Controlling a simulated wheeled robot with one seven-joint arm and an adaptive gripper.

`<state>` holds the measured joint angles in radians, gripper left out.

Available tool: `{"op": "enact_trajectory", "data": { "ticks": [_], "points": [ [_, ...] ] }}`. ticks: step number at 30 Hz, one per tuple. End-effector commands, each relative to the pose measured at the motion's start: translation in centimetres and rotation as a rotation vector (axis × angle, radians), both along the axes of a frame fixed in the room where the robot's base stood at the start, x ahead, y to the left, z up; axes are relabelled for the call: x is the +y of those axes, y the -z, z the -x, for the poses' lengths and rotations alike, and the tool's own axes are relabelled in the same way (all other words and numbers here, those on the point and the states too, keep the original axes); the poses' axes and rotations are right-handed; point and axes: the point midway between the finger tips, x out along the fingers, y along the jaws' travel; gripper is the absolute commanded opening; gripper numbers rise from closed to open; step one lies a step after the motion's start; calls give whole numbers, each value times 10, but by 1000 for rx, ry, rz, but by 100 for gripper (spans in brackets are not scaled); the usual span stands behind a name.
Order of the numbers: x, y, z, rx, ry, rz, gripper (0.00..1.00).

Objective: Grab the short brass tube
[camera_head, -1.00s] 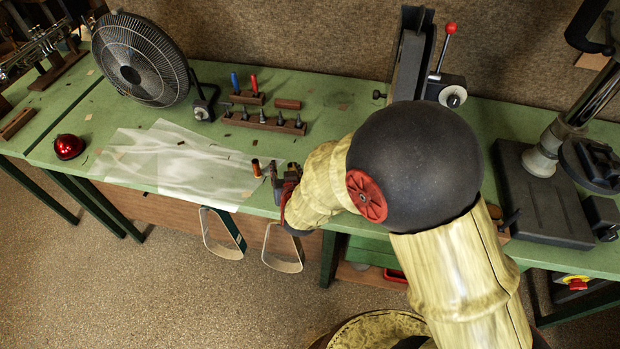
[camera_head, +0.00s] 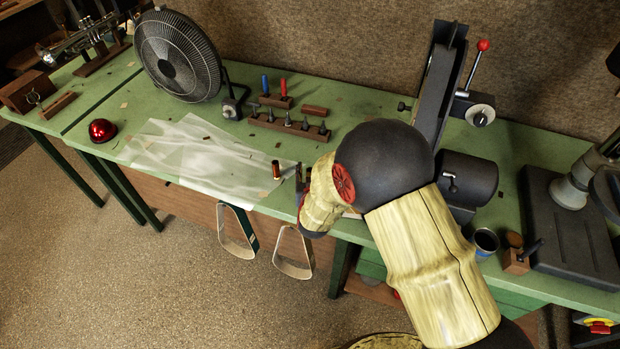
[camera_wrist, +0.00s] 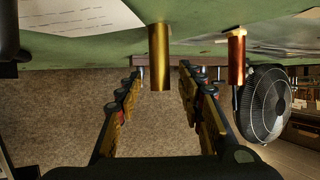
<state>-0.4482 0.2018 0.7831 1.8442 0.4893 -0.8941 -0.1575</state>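In the wrist view, which is upside down, a short brass tube (camera_wrist: 158,58) stands on the green bench, straight ahead and in line with the gap between my fingers. My gripper (camera_wrist: 160,78) is open, one finger on each side of the tube with clear gaps; I cannot tell how deep the tube is between them. A reddish copper tube (camera_wrist: 237,58) stands to the right, outside the fingers. In the head view the copper-coloured tube (camera_head: 276,170) stands just left of my gripper (camera_head: 300,186); my gripper is small there and the brass tube cannot be made out.
The green bench (camera_head: 345,98) carries a black fan (camera_head: 178,57), a wooden holder with several metal tips (camera_head: 290,124), a clear sheet (camera_head: 195,155) and a red dome (camera_head: 102,130). Two loops (camera_head: 293,254) hang off the front edge.

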Motion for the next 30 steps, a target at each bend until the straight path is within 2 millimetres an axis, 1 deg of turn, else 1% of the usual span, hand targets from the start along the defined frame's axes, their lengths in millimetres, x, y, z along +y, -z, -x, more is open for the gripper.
{"op": "enact_trajectory", "data": {
  "ticks": [2, 7, 27, 30],
  "points": [
    [0, 1, -4, -1, 0, 0, 38],
    [0, 0, -4, -2, 0, 0, 38],
    [0, 0, -4, -2, -1, 0, 0],
    [0, 0, -4, -2, -1, 0, 0]
  ]
}}
